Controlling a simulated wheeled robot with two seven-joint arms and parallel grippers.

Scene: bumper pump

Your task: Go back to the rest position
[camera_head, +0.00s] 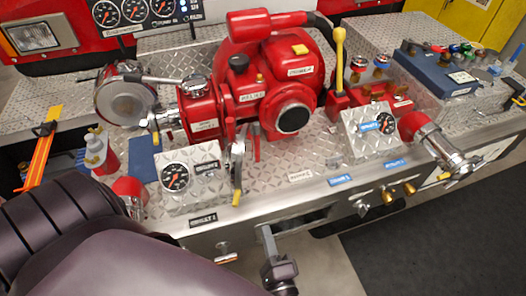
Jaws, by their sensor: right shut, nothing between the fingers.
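My right gripper (267,238) shows at the bottom middle, in front of the pump panel's front edge. Its narrow grey fingers are together, with nothing seen between them. It is below the red pump (270,85) in the picture and looks apart from it. My left gripper is not in view.
The pump stands on a diamond-plate bumper (320,160). Gauge boxes (190,180) (370,135) stand near its front, and a chrome valve (445,150) juts out at the right. A yellow-knobbed lever (339,62) rises beside the pump. Dark floor (430,250) is clear at lower right.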

